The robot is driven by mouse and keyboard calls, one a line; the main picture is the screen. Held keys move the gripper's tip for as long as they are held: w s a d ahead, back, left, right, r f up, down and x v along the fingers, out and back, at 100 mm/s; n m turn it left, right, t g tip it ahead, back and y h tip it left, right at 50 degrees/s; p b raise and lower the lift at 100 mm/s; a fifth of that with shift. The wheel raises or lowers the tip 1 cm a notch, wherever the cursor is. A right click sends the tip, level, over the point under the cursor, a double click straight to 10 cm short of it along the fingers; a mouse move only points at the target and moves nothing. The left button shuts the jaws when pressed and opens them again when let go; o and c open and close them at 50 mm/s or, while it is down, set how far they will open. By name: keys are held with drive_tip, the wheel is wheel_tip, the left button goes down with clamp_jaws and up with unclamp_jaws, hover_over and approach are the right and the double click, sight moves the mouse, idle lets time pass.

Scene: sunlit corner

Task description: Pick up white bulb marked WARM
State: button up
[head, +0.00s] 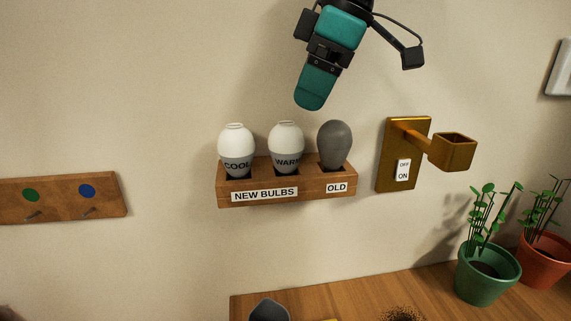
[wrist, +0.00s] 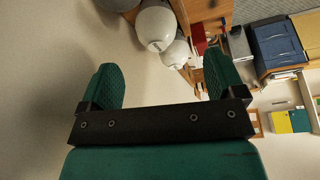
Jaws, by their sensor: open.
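The white bulb marked WARM (head: 287,140) stands upright in the middle slot of a wooden wall rack (head: 290,197), with a grey lower half. The similar bulb marked COOL (head: 236,145) is in the left slot, and a dark grey bulb (head: 335,143) is in the right slot labelled OLD. My gripper (head: 313,95) is above the rack, over the gap between the WARM and grey bulbs, and touches none. In the wrist view my gripper (wrist: 163,80) is open and empty; the middle white bulb (wrist: 155,25) is beyond the fingers, its lettering not visible.
A brass wall fixture (head: 455,152) with an OFF/ON switch juts out right of the rack. A wooden peg board (head: 60,198) is at left. Potted plants (head: 487,278) stand on the wooden table (head: 350,291) below.

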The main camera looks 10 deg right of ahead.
sight(287, 141)
drive_tip(key=x, duration=0.4)
drive_tip(key=shift+b, duration=0.35)
drive_tip(key=shift+w+x, duration=0.2)
drive_tip(key=shift+x, duration=2.55)
drive_tip(key=shift+c, duration=0.4)
drive_tip(key=c, duration=0.9)
